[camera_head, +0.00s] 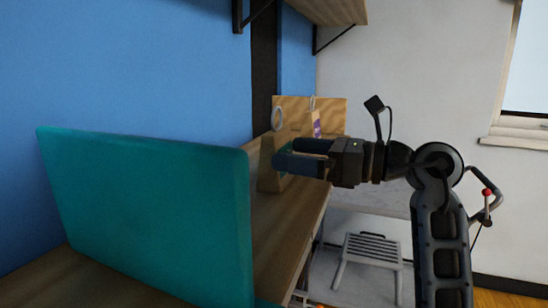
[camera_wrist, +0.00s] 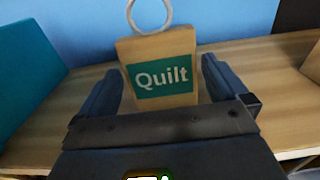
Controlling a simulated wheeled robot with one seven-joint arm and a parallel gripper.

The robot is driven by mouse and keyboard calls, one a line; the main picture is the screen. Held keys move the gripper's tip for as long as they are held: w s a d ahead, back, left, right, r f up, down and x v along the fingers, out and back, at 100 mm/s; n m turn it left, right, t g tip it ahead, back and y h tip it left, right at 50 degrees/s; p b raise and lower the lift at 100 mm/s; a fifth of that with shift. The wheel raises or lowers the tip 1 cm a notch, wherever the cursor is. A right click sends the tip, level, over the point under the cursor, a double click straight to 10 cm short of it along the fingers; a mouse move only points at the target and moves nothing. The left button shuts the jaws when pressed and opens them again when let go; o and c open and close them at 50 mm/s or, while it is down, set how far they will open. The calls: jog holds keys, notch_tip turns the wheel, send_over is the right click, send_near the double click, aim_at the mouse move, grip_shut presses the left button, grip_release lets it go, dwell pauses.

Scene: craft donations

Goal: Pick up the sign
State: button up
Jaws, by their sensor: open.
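The sign is a tan wooden block with a teal "Quilt" label and a pale ring on top. In the wrist view the sign (camera_wrist: 158,48) stands upright on the wooden surface, between the two fingers of my gripper (camera_wrist: 165,88). A gap shows between the block and each finger. In the head view the sign (camera_head: 266,165) stands on the counter, partly hidden behind my gripper (camera_head: 290,158), which reaches in from the right. My gripper is open and holds nothing.
A large teal panel (camera_head: 150,210) stands at the left on the wooden counter (camera_head: 262,215). Behind the gripper are a tan board (camera_head: 335,115) and a small tagged item (camera_head: 315,122). A slatted stool (camera_head: 370,250) is on the floor. A shelf (camera_head: 335,10) hangs above.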

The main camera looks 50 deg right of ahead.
aim_at(285, 149)
jog(key=x, duration=0.4)
jog(key=shift+w+a+r+p, duration=0.1)
jog(key=shift+r+p, duration=0.15)
jog(key=shift+p, duration=0.1)
jog(key=c, duration=0.8)
jog(key=shift+o, duration=0.2)
